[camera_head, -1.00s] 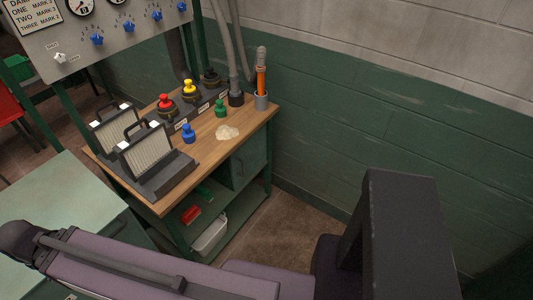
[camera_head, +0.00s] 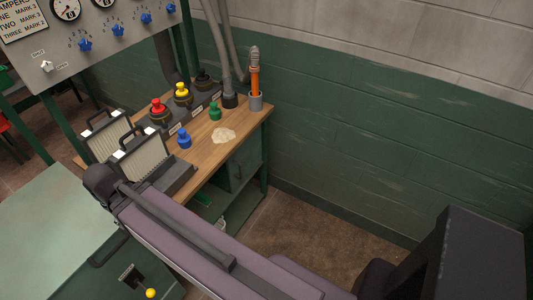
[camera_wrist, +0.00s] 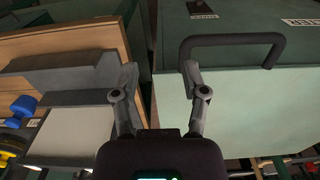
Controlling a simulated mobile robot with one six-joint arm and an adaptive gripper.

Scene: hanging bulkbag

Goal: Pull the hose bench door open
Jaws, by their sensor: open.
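The wooden-topped hose bench (camera_head: 225,135) stands against the wall, with grey hoses rising from its back. Its green door (camera_head: 240,167) is under the right end of the top and looks shut; a small dark handle (camera_head: 238,172) shows on it. My gripper (camera_wrist: 160,73) is open and empty in the wrist view, its fingers apart over the gap between the wooden bench and a pale green bench. A black bar handle (camera_wrist: 232,38) on the pale green bench is just right of the right finger.
Floor (camera_head: 310,225) is free right of the bench, before the green wall.

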